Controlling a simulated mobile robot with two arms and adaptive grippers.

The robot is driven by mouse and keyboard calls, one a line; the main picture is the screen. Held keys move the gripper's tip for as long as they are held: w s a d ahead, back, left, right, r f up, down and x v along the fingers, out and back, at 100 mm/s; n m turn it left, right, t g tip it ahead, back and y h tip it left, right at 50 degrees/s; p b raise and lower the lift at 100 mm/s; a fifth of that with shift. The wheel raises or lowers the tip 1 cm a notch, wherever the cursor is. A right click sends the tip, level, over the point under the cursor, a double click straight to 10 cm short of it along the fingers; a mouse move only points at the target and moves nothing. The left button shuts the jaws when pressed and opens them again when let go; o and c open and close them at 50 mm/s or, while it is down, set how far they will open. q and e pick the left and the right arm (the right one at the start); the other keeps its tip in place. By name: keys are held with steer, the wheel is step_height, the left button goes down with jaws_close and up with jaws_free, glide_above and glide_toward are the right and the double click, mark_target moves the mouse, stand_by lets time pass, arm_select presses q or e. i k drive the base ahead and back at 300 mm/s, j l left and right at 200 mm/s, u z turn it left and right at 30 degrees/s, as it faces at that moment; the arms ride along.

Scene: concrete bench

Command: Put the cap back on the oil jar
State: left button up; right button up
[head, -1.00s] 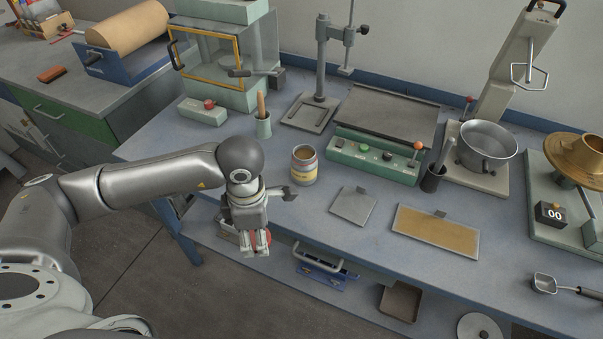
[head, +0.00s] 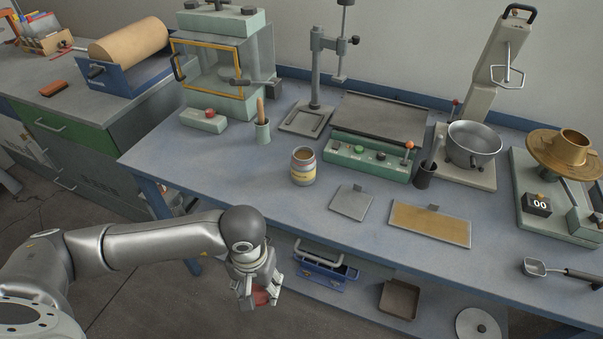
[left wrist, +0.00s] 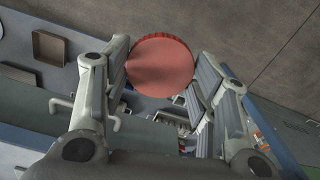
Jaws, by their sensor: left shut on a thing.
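The oil jar (head: 303,167) stands upright and open on the blue-grey bench, with a brownish inside and a yellow band on its label. The red cap (left wrist: 160,66) is a round ridged disc held between the two fingers in the left wrist view. My left gripper (head: 259,298) is shut on the cap, which shows as a small red patch (head: 262,297) in the head view. The gripper is in front of the bench's near edge, lower left of the jar and apart from it. The jar is not clearly seen in the left wrist view. My right gripper is not in view.
A green cup with a wooden handle (head: 262,131) stands behind the jar to the left. A grey plate (head: 351,202) and a tan panel (head: 431,224) lie to its right. A green control box (head: 367,157) is behind. A lower shelf holds a blue toolbox (head: 322,273) and a tray (head: 399,299).

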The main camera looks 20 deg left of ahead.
mark_target(303, 162)
steer(key=z, duration=0.2)
steer(key=j+z, duration=0.35)
steer(key=k+j+z, duration=0.15)
steer(key=j+z, duration=0.2)
steer(key=j, duration=0.15)
steer(key=k+j+z, duration=0.15)
steer(key=j+z, duration=0.2)
steer(key=k+j, duration=0.15)
steer(key=j, duration=0.25)
steer(key=k+j, duration=0.15)
steer(key=j, duration=0.2)
steer(key=k+j, duration=0.2)
steer(key=j, duration=0.2)
steer(key=k+j+z, duration=0.1)
steer(key=j, duration=0.25)
